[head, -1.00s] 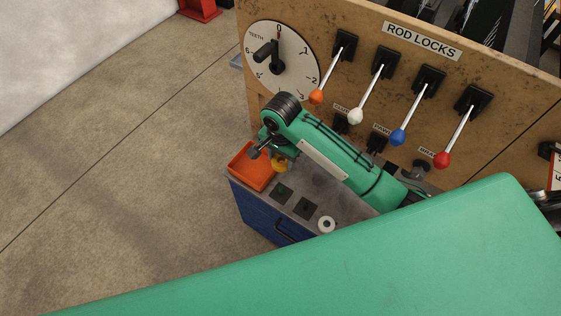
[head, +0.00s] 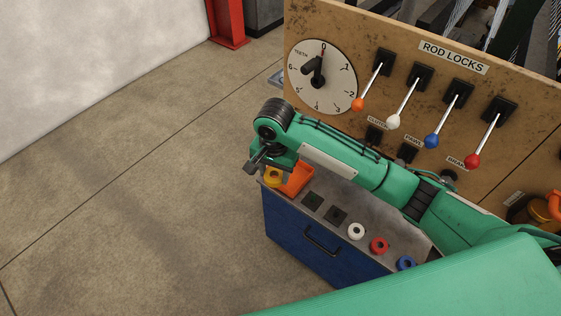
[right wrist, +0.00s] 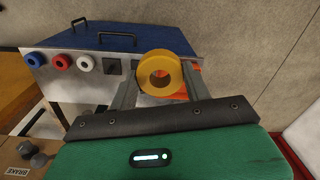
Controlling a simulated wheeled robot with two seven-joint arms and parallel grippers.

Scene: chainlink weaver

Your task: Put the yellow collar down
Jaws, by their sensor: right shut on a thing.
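The yellow collar (head: 272,176) is a thick ring held in my right gripper (head: 262,166), beside the left side of the orange tray (head: 298,178). In the right wrist view the collar (right wrist: 161,74) sits between the two fingers of the right gripper (right wrist: 158,78), its hole facing the camera. The fingers are shut on it. The tray (right wrist: 192,80) shows partly behind the collar and a finger. I cannot tell whether the collar touches anything below it. My left gripper is not in view.
The blue cabinet (head: 310,242) has a grey top with dark square pads (head: 313,200) and a white collar (head: 356,231), a red collar (head: 379,245) and a blue collar (head: 405,263). Behind stands a wooden panel with a dial (head: 322,77) and levers. Open floor lies left.

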